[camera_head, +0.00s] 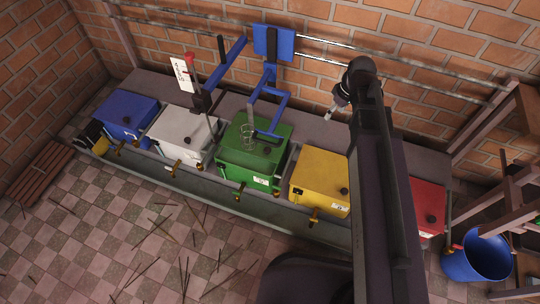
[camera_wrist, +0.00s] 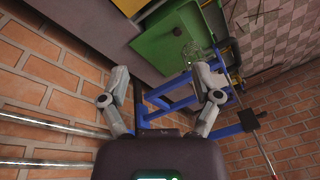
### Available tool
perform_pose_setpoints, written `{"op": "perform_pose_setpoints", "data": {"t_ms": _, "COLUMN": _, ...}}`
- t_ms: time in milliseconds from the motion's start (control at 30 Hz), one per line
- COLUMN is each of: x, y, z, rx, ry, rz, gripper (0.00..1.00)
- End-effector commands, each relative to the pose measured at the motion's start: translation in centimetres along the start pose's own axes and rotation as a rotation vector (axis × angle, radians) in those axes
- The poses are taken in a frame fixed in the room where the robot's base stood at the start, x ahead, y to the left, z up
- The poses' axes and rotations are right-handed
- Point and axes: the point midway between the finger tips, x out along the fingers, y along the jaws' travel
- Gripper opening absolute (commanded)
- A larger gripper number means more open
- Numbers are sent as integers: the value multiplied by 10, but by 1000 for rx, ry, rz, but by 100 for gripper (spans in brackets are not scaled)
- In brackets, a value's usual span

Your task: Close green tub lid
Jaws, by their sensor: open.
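The green tub (camera_head: 229,170) stands in the middle of the row in the head view, with a white label on its front. In the head view, my gripper (camera_head: 334,107) hangs right of the green tub, near the wall, touching nothing visible.
White (camera_head: 183,131), blue (camera_head: 125,115), yellow (camera_head: 320,175) and red (camera_head: 429,205) tubs share the row. A blue bucket (camera_head: 470,268) is at right.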

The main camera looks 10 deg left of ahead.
Motion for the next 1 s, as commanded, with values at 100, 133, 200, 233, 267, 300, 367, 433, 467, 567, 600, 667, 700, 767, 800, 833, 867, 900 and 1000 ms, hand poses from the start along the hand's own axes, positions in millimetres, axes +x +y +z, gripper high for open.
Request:
{"op": "perform_pose_setpoints", "data": {"t_ms": 100, "x": 35, "y": 5, "z": -4, "rx": -53, "ry": 8, "rz": -9, "gripper": 81}}
{"op": "perform_pose_setpoints", "data": {"t_ms": 133, "x": 41, "y": 6, "z": -5, "rx": -66, "ry": 11, "rz": -11, "gripper": 81}}
{"op": "perform_pose_setpoints", "data": {"t_ms": 200, "x": 55, "y": 7, "z": -8, "rx": -97, "ry": 16, "rz": -16, "gripper": 81}}
{"op": "perform_pose_setpoints", "data": {"t_ms": 233, "x": 61, "y": 8, "z": -10, "rx": -111, "ry": 18, "rz": -18, "gripper": 81}}
{"op": "perform_pose_setpoints", "data": {"t_ms": 267, "x": 67, "y": 8, "z": -11, "rx": -125, "ry": 21, "rz": -20, "gripper": 81}}
{"op": "perform_pose_setpoints", "data": {"t_ms": 300, "x": 75, "y": 9, "z": -12, "rx": -142, "ry": 24, "rz": -23, "gripper": 81}}
{"op": "perform_pose_setpoints", "data": {"t_ms": 367, "x": 87, "y": 10, "z": -15, "rx": -169, "ry": 29, "rz": -28, "gripper": 81}}
{"op": "perform_pose_setpoints", "data": {"t_ms": 433, "x": 101, "y": 11, "z": -18, "rx": -200, "ry": 34, "rz": -32, "gripper": 81}}
{"op": "perform_pose_setpoints", "data": {"t_ms": 467, "x": 107, "y": 12, "z": -19, "rx": -214, "ry": 36, "rz": -34, "gripper": 81}}
{"op": "perform_pose_setpoints", "data": {"t_ms": 567, "x": 127, "y": 14, "z": -23, "rx": -258, "ry": 45, "rz": -40, "gripper": 81}}
{"op": "perform_pose_setpoints", "data": {"t_ms": 600, "x": 135, "y": 15, "z": -24, "rx": -275, "ry": 49, "rz": -43, "gripper": 81}}
{"op": "perform_pose_setpoints", "data": {"t_ms": 667, "x": 147, "y": 16, "z": -27, "rx": -302, "ry": 54, "rz": -46, "gripper": 81}}
{"op": "perform_pose_setpoints", "data": {"t_ms": 700, "x": 155, "y": 16, "z": -28, "rx": -320, "ry": 57, "rz": -49, "gripper": 81}}
{"op": "perform_pose_setpoints", "data": {"t_ms": 767, "x": 167, "y": 17, "z": -31, "rx": -346, "ry": 62, "rz": -52, "gripper": 81}}
{"op": "perform_pose_setpoints", "data": {"t_ms": 800, "x": 174, "y": 18, "z": -32, "rx": -365, "ry": 66, "rz": -54, "gripper": 81}}
{"op": "perform_pose_setpoints", "data": {"t_ms": 833, "x": 180, "y": 18, "z": -34, "rx": -378, "ry": 69, "rz": -56, "gripper": 81}}
{"op": "perform_pose_setpoints", "data": {"t_ms": 867, "x": 186, "y": 19, "z": -35, "rx": -391, "ry": 72, "rz": -58, "gripper": 81}}
{"op": "perform_pose_setpoints", "data": {"t_ms": 900, "x": 194, "y": 19, "z": -37, "rx": -409, "ry": 76, "rz": -60, "gripper": 81}}
{"op": "perform_pose_setpoints", "data": {"t_ms": 1000, "x": 214, "y": 21, "z": -41, "rx": -453, "ry": 85, "rz": -65, "gripper": 81}}
